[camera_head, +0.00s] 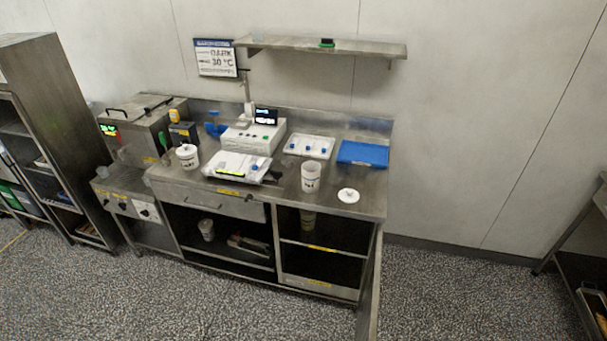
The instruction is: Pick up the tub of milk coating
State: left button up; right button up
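Two white tubs stand on the steel counter (225,194). One tub (187,158) is at the left and has its lid on. The other tub (311,177) stands upright right of the middle, seemingly without a lid. A loose white lid (348,196) lies on the counter to its right. The labels are too small to read, so I cannot tell which tub holds milk coating. Neither of my grippers is in view.
Between the tubs are a white tray (220,167) and a white machine (252,136) with a display. Behind are a tray with blue-topped items (309,147) and a blue mat (363,153). A steel tank (140,128) is left. A grey panel juts out below right. Floor in front is clear.

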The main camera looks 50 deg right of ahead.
aim_at(311, 178)
jog(key=z, duration=0.45)
jog(key=i, duration=0.7)
jog(key=z, duration=0.65)
